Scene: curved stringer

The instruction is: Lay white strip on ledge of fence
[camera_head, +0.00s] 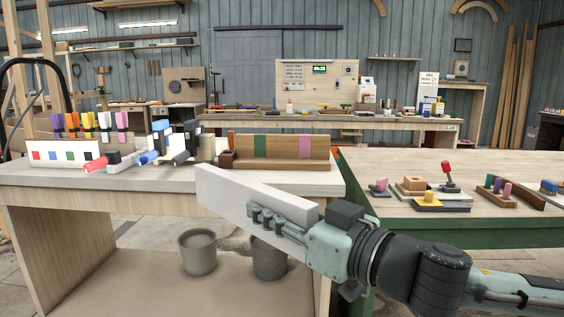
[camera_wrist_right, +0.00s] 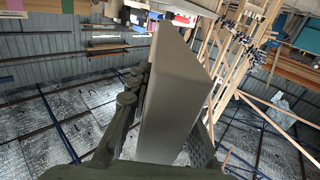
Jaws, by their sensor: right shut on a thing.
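The white strip (camera_head: 225,194) is a long pale block, held in the air in front of the near bench's right part. My right gripper (camera_head: 265,216) is shut on its right end, and the strip's free end points left and away. In the right wrist view the strip (camera_wrist_right: 172,95) looks grey and stands between the fingers. The fence (camera_head: 282,147) is a brown wooden board on the bench, with a green and a pink band on its face and a ledge (camera_head: 290,163) along its foot. The strip is nearer the camera than the fence, apart from it. My left gripper is not in view.
Left of the fence are clamps (camera_head: 85,122) on a white rack (camera_head: 60,152) and several markers or tools (camera_head: 175,140). A green-sided table (camera_head: 420,215) with small parts stands right. Buckets (camera_head: 197,252) are below.

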